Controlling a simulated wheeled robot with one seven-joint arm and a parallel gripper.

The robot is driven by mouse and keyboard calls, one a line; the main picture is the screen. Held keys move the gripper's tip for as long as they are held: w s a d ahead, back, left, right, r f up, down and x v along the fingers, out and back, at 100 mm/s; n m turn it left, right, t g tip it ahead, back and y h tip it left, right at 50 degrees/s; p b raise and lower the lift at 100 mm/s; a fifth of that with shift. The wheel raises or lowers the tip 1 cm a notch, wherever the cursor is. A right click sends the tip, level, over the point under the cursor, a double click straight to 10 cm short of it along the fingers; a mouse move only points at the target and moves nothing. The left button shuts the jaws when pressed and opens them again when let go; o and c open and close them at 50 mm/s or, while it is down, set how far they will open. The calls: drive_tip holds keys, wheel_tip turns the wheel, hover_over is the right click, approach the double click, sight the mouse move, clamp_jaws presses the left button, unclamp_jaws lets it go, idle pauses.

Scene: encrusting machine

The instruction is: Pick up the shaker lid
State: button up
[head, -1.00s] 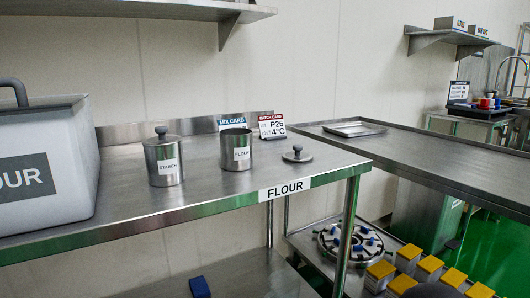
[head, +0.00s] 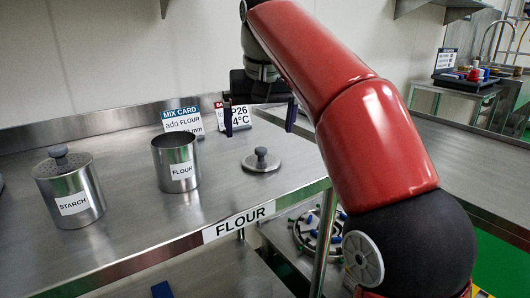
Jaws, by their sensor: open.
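A round metal shaker lid (head: 262,161) with a dark knob lies flat on the steel table, to the right of the open shaker labelled FLOUR (head: 176,163). A second shaker labelled STARCH (head: 70,189) stands further left with its knobbed lid on. My gripper (head: 260,125) is open and empty, with its two dark fingers pointing down. In the picture it appears above the loose lid, apart from it. How far behind or in front of the lid it is cannot be told exactly.
The steel table (head: 130,240) carries a FLOUR label on its front edge. A mix card (head: 183,120) and a batch card (head: 228,112), partly hidden by my gripper, stand behind the shakers. Another steel table stands at the right behind my red arm.

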sight(261, 149)
drive_tip(key=b+x, duration=0.2)
drive_tip(key=x, duration=0.5)
drive_tip(key=shift+w+d+f, duration=0.15)
drive_tip(key=shift+d+f, duration=0.05)
drive_tip(key=shift+d, duration=0.05)
drive_tip(key=c, duration=1)
drive_tip(key=shift+o, duration=0.2)
drive_tip(key=shift+r, duration=0.1)
